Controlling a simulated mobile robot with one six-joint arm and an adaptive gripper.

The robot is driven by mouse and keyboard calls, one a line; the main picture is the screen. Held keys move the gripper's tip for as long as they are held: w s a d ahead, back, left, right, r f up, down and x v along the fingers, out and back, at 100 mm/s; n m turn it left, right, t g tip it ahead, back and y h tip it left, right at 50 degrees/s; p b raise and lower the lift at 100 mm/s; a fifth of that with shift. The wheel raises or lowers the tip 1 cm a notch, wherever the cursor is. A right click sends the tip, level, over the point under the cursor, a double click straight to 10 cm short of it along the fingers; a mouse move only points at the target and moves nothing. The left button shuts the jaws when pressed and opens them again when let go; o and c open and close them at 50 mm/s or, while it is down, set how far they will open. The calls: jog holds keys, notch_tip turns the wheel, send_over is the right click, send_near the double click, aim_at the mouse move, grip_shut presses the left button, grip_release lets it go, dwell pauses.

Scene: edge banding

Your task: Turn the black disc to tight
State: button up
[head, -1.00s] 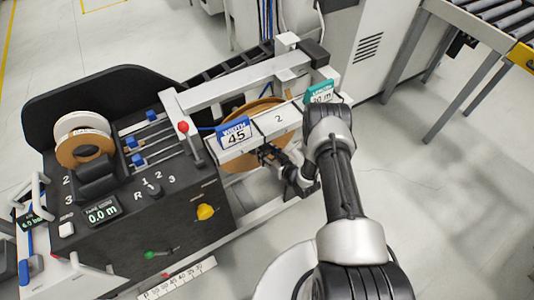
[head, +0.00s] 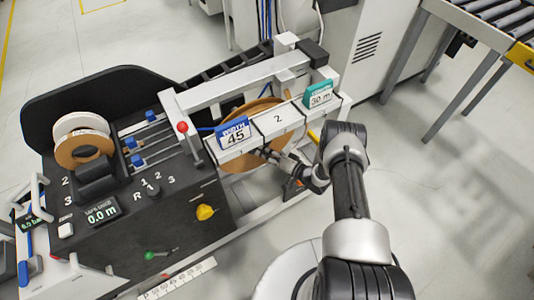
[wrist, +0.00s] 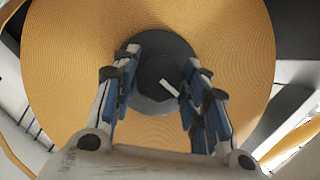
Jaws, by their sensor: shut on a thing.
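The black disc (wrist: 155,52) sits at the middle of a large tan coil (wrist: 75,60) in the wrist view. A raised dark hub with a short white bar mark (wrist: 170,88) is at its centre; the bar slants down to the right. My gripper (wrist: 162,72) has its blue-padded fingers on both sides of the hub and is shut on it. In the head view my gripper (head: 262,153) reaches the coil (head: 232,163) below the white top beam.
Above the coil, the beam carries a blue card reading 45 (head: 235,134) and a teal card reading 30 m (head: 319,96). A dark control panel (head: 180,230) with a yellow knob (head: 206,212) stands to the left. Open floor (head: 450,200) lies to the right.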

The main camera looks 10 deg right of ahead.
jog(key=shift+m, duration=0.4)
jog(key=o, duration=1)
jog(key=shift+o, duration=0.2)
jog(key=v, duration=1.2)
jog(key=shift+f, duration=0.15)
